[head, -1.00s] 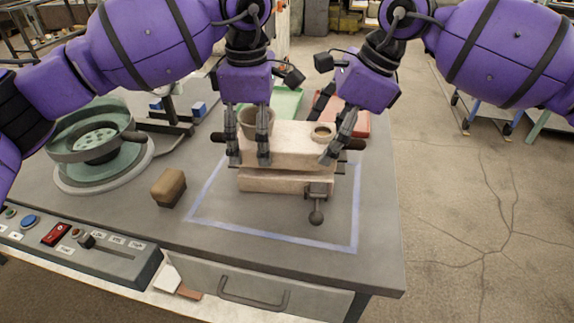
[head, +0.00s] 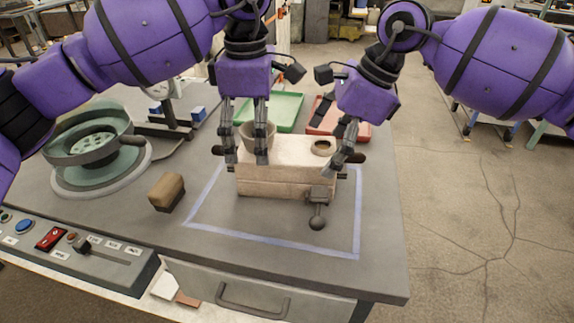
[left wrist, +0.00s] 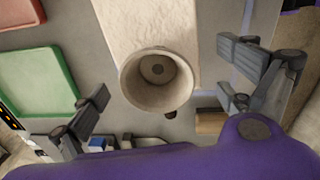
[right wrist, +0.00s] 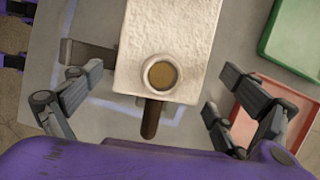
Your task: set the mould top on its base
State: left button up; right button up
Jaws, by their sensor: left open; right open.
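The mould top (head: 290,152), a pale block with a pouring cup (head: 258,134) and a round hole (head: 322,147), rests on the mould base (head: 270,188). Their edges look lined up, with a thin seam between them. My left gripper (head: 242,154) is open around the cup end, its fingers apart from the block; the cup also shows between them in the left wrist view (left wrist: 157,80). My right gripper (head: 345,158) is open at the hole end. In the right wrist view a dark handle (right wrist: 151,120) sits between its fingers, untouched.
A metal clamp with a round knob (head: 317,222) is on the front of the base. A wooden-topped block (head: 168,188) stands to the left. A green tray (head: 285,108) and a red tray (head: 360,130) lie behind.

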jog(key=shift+d+r, duration=0.1)
jog(key=shift+r, duration=0.1)
pick_arm(q)
notch_tip(320, 180, up, 9)
jog(key=shift+s, duration=0.15)
pick_arm(e)
jog(key=v, duration=1.1)
jog(key=shift+r, duration=0.35)
pick_arm(q)
jog(key=shift+s+f, duration=0.1)
pick_arm(e)
jog(key=shift+f, duration=0.1)
